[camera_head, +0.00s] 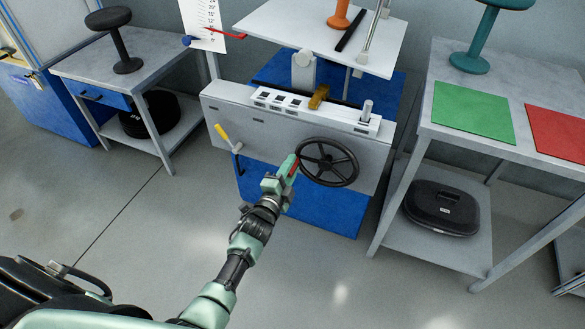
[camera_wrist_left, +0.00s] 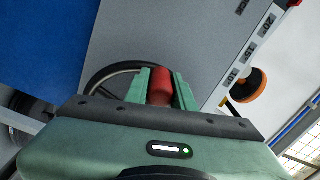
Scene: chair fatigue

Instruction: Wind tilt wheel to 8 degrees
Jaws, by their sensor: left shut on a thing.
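The black tilt wheel (camera_head: 328,162) is on the front of the grey test machine, lower right. My left gripper (camera_head: 292,165) comes in from below left and is at the wheel's left rim. It is shut on the wheel's red handle (camera_head: 294,168). In the left wrist view the red handle (camera_wrist_left: 160,88) sits between the two green fingers, with part of the wheel's dark rim (camera_wrist_left: 112,76) behind. A white scale board (camera_head: 207,14) with a red pointer (camera_head: 222,32) stands at the machine's upper left. The pointer is near the lower marks; its exact reading is too small to tell.
A yellow-handled crank (camera_head: 222,132) is on the machine front, left of my gripper. The white platform (camera_head: 300,35) above carries an orange stool (camera_head: 340,16). Benches stand left (camera_head: 70,62) and right (camera_head: 465,75); open floor lies in front.

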